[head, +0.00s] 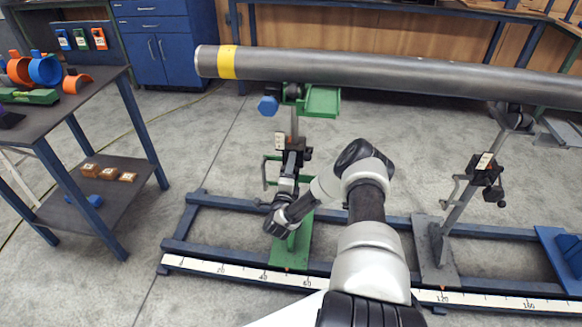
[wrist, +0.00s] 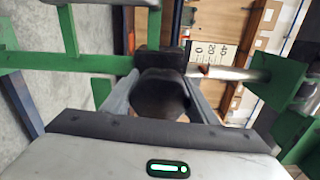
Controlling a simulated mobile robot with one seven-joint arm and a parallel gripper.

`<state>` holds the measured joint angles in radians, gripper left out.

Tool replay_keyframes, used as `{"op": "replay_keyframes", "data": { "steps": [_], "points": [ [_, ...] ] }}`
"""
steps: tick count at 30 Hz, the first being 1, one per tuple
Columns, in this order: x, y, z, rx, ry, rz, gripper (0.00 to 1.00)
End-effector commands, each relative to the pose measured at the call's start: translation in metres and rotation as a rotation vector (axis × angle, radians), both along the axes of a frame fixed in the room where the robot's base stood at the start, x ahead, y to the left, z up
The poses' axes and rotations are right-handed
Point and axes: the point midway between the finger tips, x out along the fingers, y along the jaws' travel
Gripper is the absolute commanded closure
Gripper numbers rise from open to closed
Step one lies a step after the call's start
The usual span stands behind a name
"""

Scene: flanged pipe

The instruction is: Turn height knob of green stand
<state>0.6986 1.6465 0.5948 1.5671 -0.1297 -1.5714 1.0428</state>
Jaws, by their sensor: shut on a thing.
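The green stand (head: 293,250) stands upright on the blue floor frame, under the left end of the grey pipe (head: 400,78). Its black height knob (wrist: 160,97) fills the middle of the wrist view, in front of a dark clamp block (wrist: 160,62). My gripper (head: 291,168) reaches up to the stand's column from the front. In the wrist view my gripper (wrist: 160,100) is shut on the knob, with one finger on each side. A scale plate (wrist: 212,52) shows behind the clamp. In the head view the knob is hidden by my gripper.
A grey stand (head: 455,205) holds the pipe at the right. A blue hexagonal part (head: 268,106) sits beside the green stand's top. A shelf table (head: 75,122) with coloured parts stands at the left. Green bars (wrist: 60,61) of the stand lie close to my gripper.

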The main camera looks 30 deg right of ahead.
Motion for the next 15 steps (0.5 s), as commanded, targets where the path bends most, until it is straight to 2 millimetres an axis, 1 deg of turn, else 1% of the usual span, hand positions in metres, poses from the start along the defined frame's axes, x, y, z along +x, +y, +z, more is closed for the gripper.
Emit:
{"op": "replay_keyframes", "data": {
  "steps": [6, 15],
  "points": [
    [-0.0005, 0.0003, 0.0001, -0.166, 0.112, 0.0, 0.69],
    [-0.0013, -0.0006, -0.0007, -0.341, 0.233, -0.002, 0.69]
  ]
}}
